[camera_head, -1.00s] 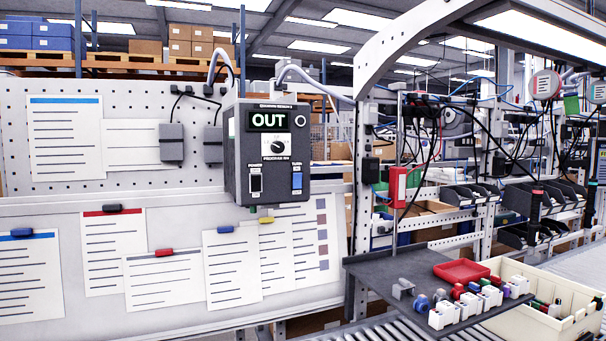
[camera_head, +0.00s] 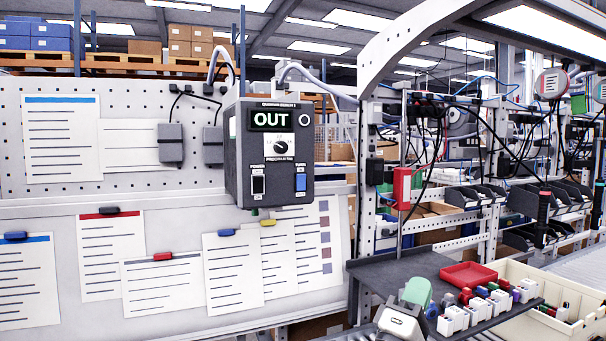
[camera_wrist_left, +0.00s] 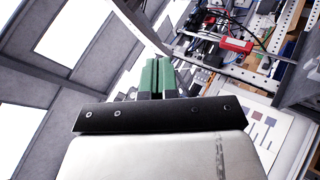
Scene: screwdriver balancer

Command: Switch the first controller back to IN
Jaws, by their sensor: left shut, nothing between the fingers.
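A dark grey controller box (camera_head: 268,155) hangs in front of the pegboard in the head view. Its display (camera_head: 270,121) reads OUT. Below the display is a round dial (camera_head: 281,147), with a black switch (camera_head: 258,185) at lower left and a blue switch (camera_head: 300,182) at lower right. My left gripper (camera_head: 418,290) is at the bottom of the head view, below and right of the controller and apart from it. Its green fingers (camera_wrist_left: 158,77) are together and empty in the left wrist view. The controller's face is not visible there. My right gripper is not in view.
A dark shelf (camera_head: 400,268) holds a red tray (camera_head: 468,275) and several small connectors, near my left gripper. A cream bin (camera_head: 575,322) stands at right. A red box (camera_head: 402,188) hangs on the frame. Papers (camera_head: 232,270) cover the board below the controller.

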